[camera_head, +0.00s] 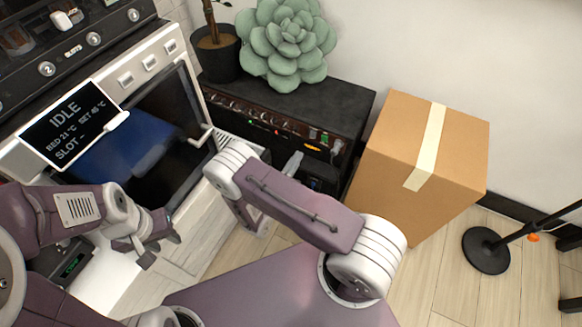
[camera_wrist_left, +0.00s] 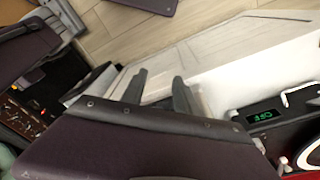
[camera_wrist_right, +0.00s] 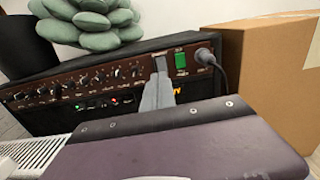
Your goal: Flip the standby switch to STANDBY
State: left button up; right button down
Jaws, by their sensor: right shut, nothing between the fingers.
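The black amplifier (camera_head: 345,95) has a brown control panel facing me; it also shows in the right wrist view (camera_wrist_right: 100,83). At the panel's right end is a green-lit rocker switch (camera_wrist_right: 181,60). Just left of it is a darker switch-like part (camera_wrist_right: 160,63), partly hidden by my right fingertips; I cannot read its label or setting. My right gripper (camera_wrist_right: 159,80) is shut and empty, its tips in front of that part; I cannot tell whether they touch. It also shows in the head view (camera_head: 295,160). My left gripper (camera_wrist_left: 158,80) is open and empty, away from the amplifier.
A power cord (camera_wrist_right: 210,58) plugs in right of the green switch. A cardboard box (camera_head: 400,150) stands close right of the amplifier. A succulent (camera_head: 285,45) and a dark pot (camera_head: 215,55) sit on top. A white machine with a screen (camera_head: 70,125) stands left.

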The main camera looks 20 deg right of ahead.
jog(key=v, duration=0.4)
jog(key=shift+s+a, duration=0.15)
jog(key=shift+s, duration=0.05)
dwell(0.3)
